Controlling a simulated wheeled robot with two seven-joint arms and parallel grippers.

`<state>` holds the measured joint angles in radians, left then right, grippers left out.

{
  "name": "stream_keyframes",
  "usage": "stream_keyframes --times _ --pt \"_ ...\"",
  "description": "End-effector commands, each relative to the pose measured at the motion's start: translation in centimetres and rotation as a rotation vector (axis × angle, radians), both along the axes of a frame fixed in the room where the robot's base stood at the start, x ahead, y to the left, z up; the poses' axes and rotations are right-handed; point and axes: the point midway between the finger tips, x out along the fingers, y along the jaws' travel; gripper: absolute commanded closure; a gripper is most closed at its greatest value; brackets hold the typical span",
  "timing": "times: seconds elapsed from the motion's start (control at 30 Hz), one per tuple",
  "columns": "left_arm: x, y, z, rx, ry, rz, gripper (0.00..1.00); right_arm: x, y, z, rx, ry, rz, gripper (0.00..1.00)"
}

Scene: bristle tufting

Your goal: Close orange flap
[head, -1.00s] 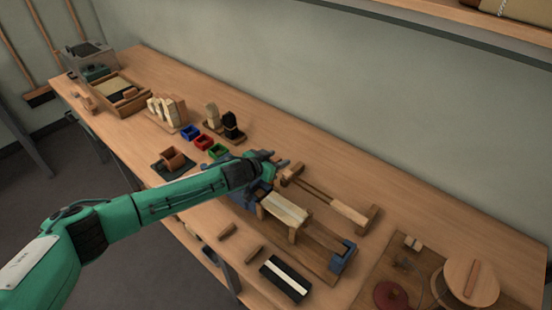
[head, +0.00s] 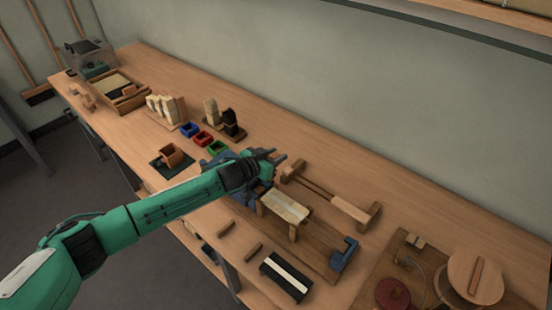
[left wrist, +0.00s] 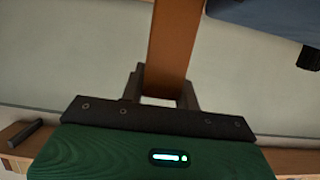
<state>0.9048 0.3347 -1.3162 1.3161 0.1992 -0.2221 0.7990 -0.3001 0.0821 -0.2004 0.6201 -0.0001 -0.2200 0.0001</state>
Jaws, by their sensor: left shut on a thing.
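An orange-brown strip (left wrist: 175,45), which looks like the orange flap, runs up from between the jaws in the left wrist view. My left gripper (left wrist: 165,98) is shut on its near end. In the head view my left gripper (head: 272,158) is above the blue fixture (head: 212,160) at the left end of a wooden board (head: 318,250). The flap cannot be made out there; my gripper and arm cover much of that area. My right gripper is in neither view.
A pale slatted block (head: 285,206) on wooden supports stands right of my gripper. A wooden bar frame (head: 335,198) lies behind it. Blue, red and green bins (head: 203,138) stand left of the gripper. A black block with a white stripe (head: 287,274) lies in front.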

Motion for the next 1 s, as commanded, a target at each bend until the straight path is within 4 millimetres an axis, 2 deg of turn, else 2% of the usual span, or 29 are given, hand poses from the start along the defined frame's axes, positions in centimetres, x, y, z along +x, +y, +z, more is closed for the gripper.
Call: stream_keyframes --times 0.03,0.43,0.5,0.6,0.8,1.0 --pt "-0.2 0.2 -0.7 -0.021 -0.014 0.001 1.00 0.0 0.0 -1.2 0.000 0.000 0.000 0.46" --pt "-1.8 1.8 -0.4 -0.202 -0.198 0.002 1.00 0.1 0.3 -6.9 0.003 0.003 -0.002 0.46" --pt "-2.1 2.1 -0.3 -0.236 -0.231 0.002 1.00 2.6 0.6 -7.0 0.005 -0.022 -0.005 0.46" --pt "-2.4 2.5 -0.2 -0.277 -0.274 0.002 1.00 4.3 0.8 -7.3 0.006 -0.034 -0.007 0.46" --pt "-3.0 3.0 0.0 -0.338 -0.337 0.001 1.00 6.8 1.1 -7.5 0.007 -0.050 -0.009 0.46" --pt "-3.2 3.3 0.3 -0.369 -0.369 0.000 1.00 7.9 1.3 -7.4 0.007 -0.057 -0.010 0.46"
